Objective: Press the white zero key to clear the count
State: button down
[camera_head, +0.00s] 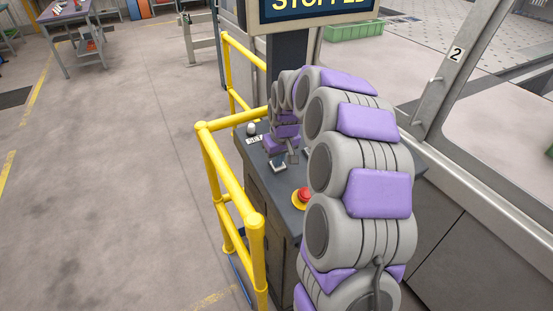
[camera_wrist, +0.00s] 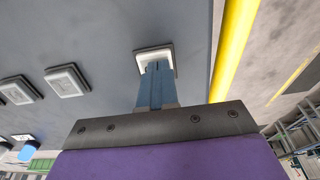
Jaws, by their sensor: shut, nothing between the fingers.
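A pale square key (camera_wrist: 148,54) lies under my fingertips in the wrist view; its frame looks white, but the fingers hide much of its face and I see no mark on it. My gripper (camera_wrist: 157,67) is shut and empty, its two blue fingers together over this key. I cannot tell whether they touch it or whether it is pressed in. In the head view my gripper (camera_head: 279,162) is small, at the left part of the grey console top (camera_head: 285,184), with a pale key edge just below it.
Two more square keys, one nearer (camera_wrist: 67,80) and one farther left (camera_wrist: 18,90), sit beside it. A red button on a yellow base (camera_head: 304,195) is close to my arm. A yellow rail (camera_head: 228,170) borders the console. A sign (camera_head: 315,8) reads STOPPED.

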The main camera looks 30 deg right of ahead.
jog(key=p+v, duration=0.2)
jog(key=v, duration=1.1)
jog(key=shift+d+r, duration=0.2)
jog(key=shift+d, duration=0.1)
jog(key=shift+a, duration=0.1)
